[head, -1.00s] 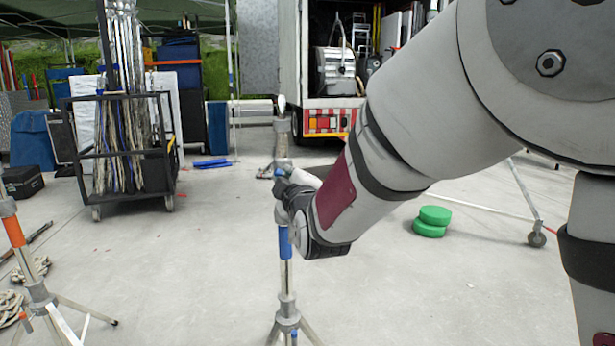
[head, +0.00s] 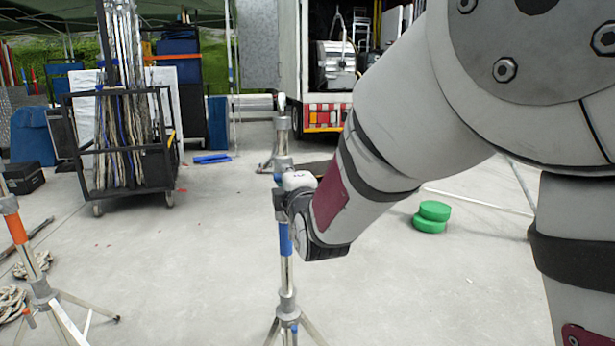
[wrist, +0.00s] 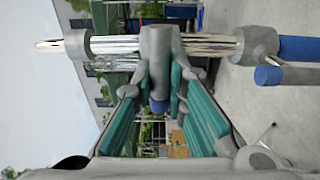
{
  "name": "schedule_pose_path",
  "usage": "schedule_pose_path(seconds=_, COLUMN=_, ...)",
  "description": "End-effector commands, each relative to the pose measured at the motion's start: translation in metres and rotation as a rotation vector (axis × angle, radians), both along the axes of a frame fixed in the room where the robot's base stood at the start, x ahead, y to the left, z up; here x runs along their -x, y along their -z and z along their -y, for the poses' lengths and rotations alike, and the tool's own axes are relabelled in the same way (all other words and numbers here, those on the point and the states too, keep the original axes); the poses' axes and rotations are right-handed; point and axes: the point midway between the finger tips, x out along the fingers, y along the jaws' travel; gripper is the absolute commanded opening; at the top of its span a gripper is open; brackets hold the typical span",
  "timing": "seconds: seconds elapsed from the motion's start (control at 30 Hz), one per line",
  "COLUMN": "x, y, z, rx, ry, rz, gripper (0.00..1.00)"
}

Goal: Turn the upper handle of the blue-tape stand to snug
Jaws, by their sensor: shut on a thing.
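The blue-tape stand stands upright in front of me, with a blue band (head: 285,238) on its pole. In the wrist view the stand lies sideways across the picture, its blue tape (wrist: 300,48) at the right. A grey collar (wrist: 158,50) sits in front of my gripper (wrist: 160,108). In the head view my gripper (head: 280,198) is at the pole above the blue band, and my wrist hides the hold.
A second stand with orange tape (head: 15,228) is at the left. A black cart of poles (head: 122,140) stands behind it. Green discs (head: 431,216) lie on the floor at the right. A truck (head: 325,115) is at the back. The floor around the blue-tape stand is mostly clear.

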Motion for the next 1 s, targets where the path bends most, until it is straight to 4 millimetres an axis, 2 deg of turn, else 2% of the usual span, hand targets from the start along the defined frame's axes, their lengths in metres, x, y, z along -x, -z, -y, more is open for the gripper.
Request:
schedule_pose_path(seconds=0.3, x=0.0, y=0.0, z=-0.001, rx=0.001, ry=-0.002, rz=-0.001, gripper=0.0)
schedule_pose_path(seconds=0.33, x=0.0, y=0.0, z=-0.001, rx=0.001, ry=-0.002, rz=-0.001, gripper=0.18)
schedule_pose_path(seconds=0.4, x=0.0, y=0.0, z=-0.001, rx=0.001, ry=-0.002, rz=-0.001, gripper=0.34)
schedule_pose_path(seconds=0.77, x=0.003, y=0.0, z=0.001, rx=0.0, ry=-0.001, rz=-0.001, gripper=0.34)
schedule_pose_path(seconds=0.87, x=0.011, y=0.0, z=0.003, rx=0.0, ry=-0.001, rz=0.0, gripper=0.34)
schedule_pose_path(seconds=1.0, x=0.034, y=0.0, z=0.011, rx=-0.001, ry=-0.002, rz=0.0, gripper=0.34)
